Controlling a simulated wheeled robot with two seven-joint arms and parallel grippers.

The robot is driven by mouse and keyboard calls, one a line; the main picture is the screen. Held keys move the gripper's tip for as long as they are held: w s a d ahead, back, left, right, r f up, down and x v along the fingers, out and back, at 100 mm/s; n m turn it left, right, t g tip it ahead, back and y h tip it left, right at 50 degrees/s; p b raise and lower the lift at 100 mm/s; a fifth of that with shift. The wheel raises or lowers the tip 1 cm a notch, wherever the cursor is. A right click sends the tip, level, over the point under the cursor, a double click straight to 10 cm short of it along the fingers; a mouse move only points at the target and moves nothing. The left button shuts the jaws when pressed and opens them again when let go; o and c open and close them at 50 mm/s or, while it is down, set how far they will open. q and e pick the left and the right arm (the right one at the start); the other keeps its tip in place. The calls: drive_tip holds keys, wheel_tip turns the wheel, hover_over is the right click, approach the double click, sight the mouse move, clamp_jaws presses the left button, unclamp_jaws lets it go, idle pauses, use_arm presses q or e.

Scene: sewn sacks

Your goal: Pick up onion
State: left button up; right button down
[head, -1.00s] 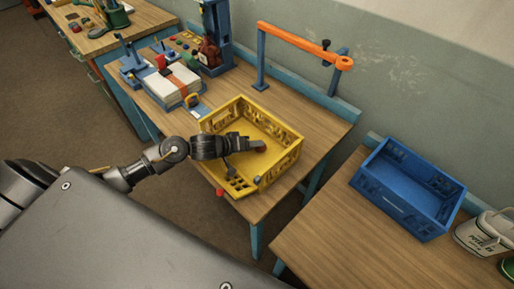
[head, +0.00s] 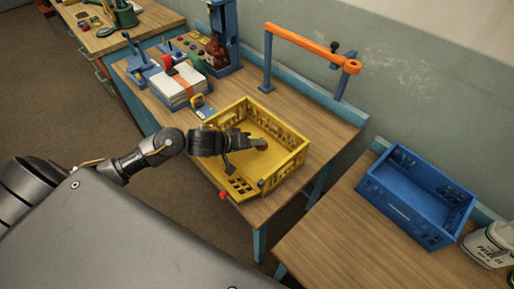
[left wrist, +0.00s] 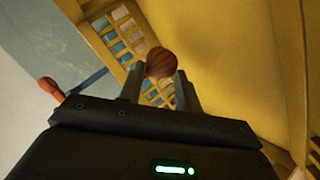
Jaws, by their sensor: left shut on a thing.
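The onion (left wrist: 161,63) is a round reddish-brown ball held between the two fingertips of my left gripper (left wrist: 155,82) in the left wrist view. In the head view my left gripper (head: 252,143) reaches in over the yellow crate (head: 292,168) from the left, and the onion (head: 262,144) shows as a small brown patch at its tip. The gripper is shut on the onion. I cannot tell how high the onion is above the crate floor. My right gripper does not show.
An orange bar (head: 308,46) on blue posts stands behind the yellow crate. A strapped stack of white sheets (head: 174,89) lies behind it to the left.

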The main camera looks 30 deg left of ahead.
use_arm(q)
drive_tip(key=d+b+v, duration=0.1)
drive_tip(key=d+v, duration=0.1)
drive_tip(key=v, duration=1.3)
drive_tip(key=shift+s+r, duration=0.4)
drive_tip(key=shift+s, duration=0.1)
drive_tip(key=shift+a, duration=0.1)
